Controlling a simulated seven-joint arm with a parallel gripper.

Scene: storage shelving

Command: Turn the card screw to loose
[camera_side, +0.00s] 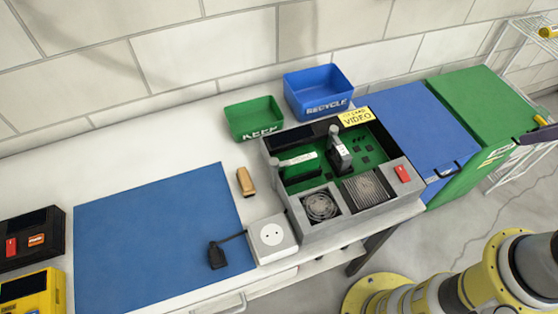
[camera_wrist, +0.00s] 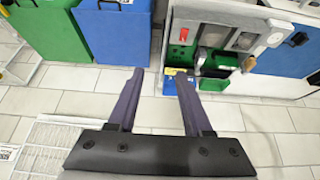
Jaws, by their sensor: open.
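The open grey computer case (camera_side: 345,220) stands on the white table in the side view. Inside are a green board, a fan, a ribbed metal block and two grey parts with round knobs, a left one (camera_side: 296,160) lying along the board and an upright one (camera_side: 341,155). I cannot tell which knob is the card screw, or how it is set. The case also shows in the wrist view (camera_wrist: 214,12). My gripper (camera_wrist: 160,74) is open and empty, its purple fingers well away from the case. Part of it shows at the side view's right edge (camera_side: 537,134).
A green KEEP bin (camera_side: 240,121) and a blue RECYCLE bin (camera_side: 318,105) stand behind the case. A socket box (camera_side: 270,240), a wooden-coloured block (camera_side: 246,181) and a blue mat (camera_side: 150,240) lie left. Blue (camera_side: 420,125) and green (camera_side: 480,115) cabinets stand right.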

